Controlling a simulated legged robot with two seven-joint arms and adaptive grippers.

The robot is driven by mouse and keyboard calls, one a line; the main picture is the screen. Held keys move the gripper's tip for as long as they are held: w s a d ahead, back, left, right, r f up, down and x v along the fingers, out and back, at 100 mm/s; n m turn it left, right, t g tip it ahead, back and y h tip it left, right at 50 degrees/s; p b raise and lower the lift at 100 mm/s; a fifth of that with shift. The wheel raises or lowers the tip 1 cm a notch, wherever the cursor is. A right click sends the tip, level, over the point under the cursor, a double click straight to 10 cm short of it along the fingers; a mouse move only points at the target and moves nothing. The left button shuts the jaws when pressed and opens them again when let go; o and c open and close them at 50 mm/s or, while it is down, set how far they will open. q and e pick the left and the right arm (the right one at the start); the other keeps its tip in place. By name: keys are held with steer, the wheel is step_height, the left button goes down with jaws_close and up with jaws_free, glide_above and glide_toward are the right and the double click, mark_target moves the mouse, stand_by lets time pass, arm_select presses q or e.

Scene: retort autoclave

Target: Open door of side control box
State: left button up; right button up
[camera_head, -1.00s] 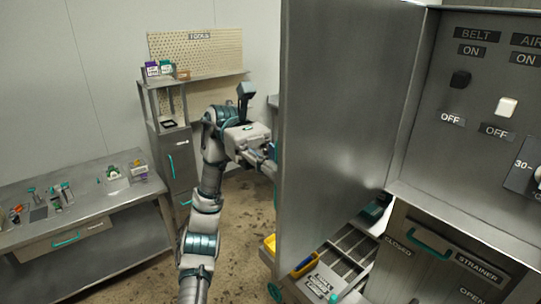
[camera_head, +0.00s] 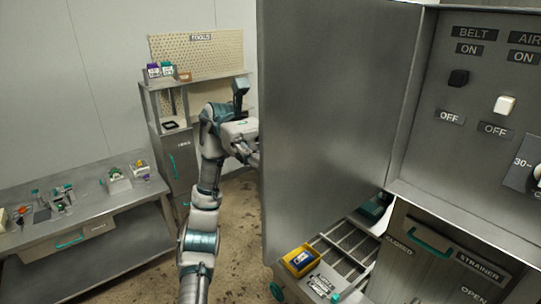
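The control box door (camera_head: 325,120) is a large grey metal panel. It stands swung open, hinged beside the box's panel, with its inner face toward me. The control box (camera_head: 455,130) at the right shows BELT and AIR switches with ON and OFF labels. My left gripper (camera_head: 252,150) is at the door's free left edge, its fingers largely hidden behind the door. I cannot tell whether they touch it or are open. My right gripper is out of view.
A metal table (camera_head: 75,215) with small items stands at the left. A shelf cabinet (camera_head: 175,150) and a pegboard (camera_head: 200,55) stand behind my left arm. A cart (camera_head: 345,255) with a yellow bin (camera_head: 300,260) sits below the door. A strainer cabinet (camera_head: 450,265) is at the lower right.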

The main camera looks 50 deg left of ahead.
arm_select(q)
steer(key=w+a, duration=0.2)
steer(key=a, duration=0.9)
steer(key=shift+a, duration=0.2)
steer(key=shift+w, duration=0.1)
